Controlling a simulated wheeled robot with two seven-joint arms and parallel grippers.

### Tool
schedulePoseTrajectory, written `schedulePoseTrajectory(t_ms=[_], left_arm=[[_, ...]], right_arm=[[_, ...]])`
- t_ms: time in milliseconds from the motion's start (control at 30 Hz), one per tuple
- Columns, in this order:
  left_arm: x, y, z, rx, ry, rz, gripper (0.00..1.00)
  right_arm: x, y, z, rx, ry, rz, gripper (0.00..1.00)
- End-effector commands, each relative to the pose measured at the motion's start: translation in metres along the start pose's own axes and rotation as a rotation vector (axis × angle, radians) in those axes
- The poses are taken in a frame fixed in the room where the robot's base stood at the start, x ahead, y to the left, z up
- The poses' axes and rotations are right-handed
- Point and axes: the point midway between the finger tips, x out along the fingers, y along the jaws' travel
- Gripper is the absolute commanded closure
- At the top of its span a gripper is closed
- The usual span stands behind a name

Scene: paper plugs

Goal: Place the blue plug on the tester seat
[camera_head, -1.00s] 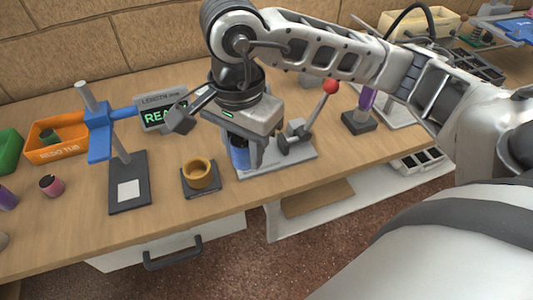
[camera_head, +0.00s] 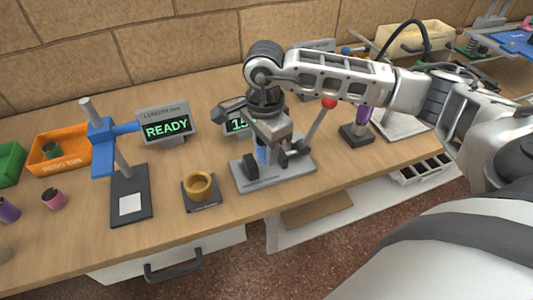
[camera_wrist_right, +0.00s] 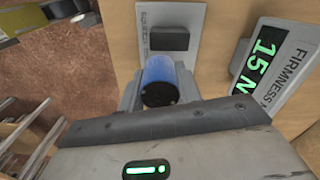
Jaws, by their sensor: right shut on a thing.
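The blue plug (camera_head: 262,154) is held upright in my right gripper (camera_head: 262,149), between the fingers. In the right wrist view the blue plug (camera_wrist_right: 158,72) shows its dark end toward the camera, with a grey finger on each side. It stands over the grey base plate (camera_head: 300,171) of the firmness tester, between the dark blocks. Whether its lower end touches the tester seat is hidden. The tester's lever has a red knob (camera_head: 329,102). The firmness display (camera_wrist_right: 268,62) shows 15 and part of an N. My left gripper is not in view.
A length display (camera_head: 166,124) reads READY beside a blue-clamped stand (camera_head: 102,145). A yellow-brown ring cup (camera_head: 199,186) sits on a dark pad left of the tester. An orange tub (camera_head: 85,144), a pink plug (camera_head: 54,198) and a purple plug (camera_head: 8,210) are further left.

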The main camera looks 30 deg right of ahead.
Motion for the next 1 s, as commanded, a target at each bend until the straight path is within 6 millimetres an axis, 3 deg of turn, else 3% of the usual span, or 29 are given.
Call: schedulePoseTrajectory(t_ms=[233, 433, 833, 867, 900, 933, 1000], left_arm=[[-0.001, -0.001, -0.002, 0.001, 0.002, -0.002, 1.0], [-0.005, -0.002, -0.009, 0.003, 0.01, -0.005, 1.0], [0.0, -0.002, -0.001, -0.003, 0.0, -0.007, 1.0], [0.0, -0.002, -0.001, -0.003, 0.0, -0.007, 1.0], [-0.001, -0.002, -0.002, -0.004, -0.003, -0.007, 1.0], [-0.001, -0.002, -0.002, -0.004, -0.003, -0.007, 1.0], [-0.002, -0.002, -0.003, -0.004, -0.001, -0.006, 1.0]], right_arm=[[0.019, -0.01, -0.012, 0.002, 0.001, 0.002, 0.88], [0.044, -0.009, -0.01, 0.0, -0.001, 0.003, 0.88], [0.052, -0.01, -0.01, 0.0, -0.001, -0.001, 0.88], [0.052, -0.01, -0.01, 0.0, -0.001, -0.001, 0.63], [0.051, -0.01, -0.01, 0.0, -0.001, 0.0, 0.52], [0.051, -0.01, -0.01, 0.0, -0.001, 0.0, 0.44], [0.051, -0.01, -0.01, 0.0, -0.001, 0.0, 0.44]])
